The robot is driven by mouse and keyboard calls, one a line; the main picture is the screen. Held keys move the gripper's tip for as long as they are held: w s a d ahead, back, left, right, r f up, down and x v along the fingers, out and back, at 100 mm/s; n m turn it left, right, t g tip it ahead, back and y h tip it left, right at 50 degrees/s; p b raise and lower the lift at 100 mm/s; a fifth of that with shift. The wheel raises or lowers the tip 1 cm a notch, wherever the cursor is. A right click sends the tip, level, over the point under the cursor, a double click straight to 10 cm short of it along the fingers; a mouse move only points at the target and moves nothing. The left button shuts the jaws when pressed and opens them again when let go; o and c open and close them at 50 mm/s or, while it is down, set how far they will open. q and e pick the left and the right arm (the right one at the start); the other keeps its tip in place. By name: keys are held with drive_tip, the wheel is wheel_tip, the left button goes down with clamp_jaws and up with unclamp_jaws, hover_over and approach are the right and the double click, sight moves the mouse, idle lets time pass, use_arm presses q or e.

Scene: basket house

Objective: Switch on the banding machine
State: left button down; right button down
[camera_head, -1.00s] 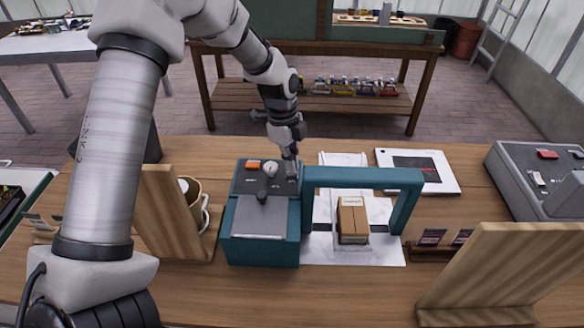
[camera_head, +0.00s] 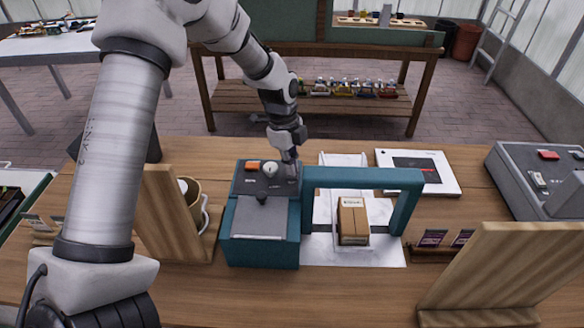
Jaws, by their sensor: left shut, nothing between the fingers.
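The banding machine (camera_head: 260,245) is a teal block on the wooden bench, with a teal arch (camera_head: 360,177) reaching right. Its dark sloped panel carries an orange button (camera_head: 252,165) and a small round pale knob (camera_head: 270,168). A small dark shape shows lower on the panel; I cannot tell what it is. My left gripper (camera_head: 290,160) is shut and empty, pointing down at the panel's right side, beside the knob. I cannot tell whether its tips touch the panel. A brown box (camera_head: 353,222) sits under the arch. My right gripper is out of view.
A wooden upright stand (camera_head: 165,215) and a mug (camera_head: 195,196) are left of the machine. A white tablet-like device (camera_head: 420,170) lies behind the arch. A grey machine (camera_head: 535,185) with a red button and another wooden stand (camera_head: 500,265) are on the right.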

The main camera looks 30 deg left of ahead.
use_arm(q)
drive_tip(key=shift+r+p, duration=2.8)
drive_tip(key=shift+r, duration=0.7)
drive_tip(key=shift+f, duration=0.1)
drive_tip(key=shift+f, duration=0.1)
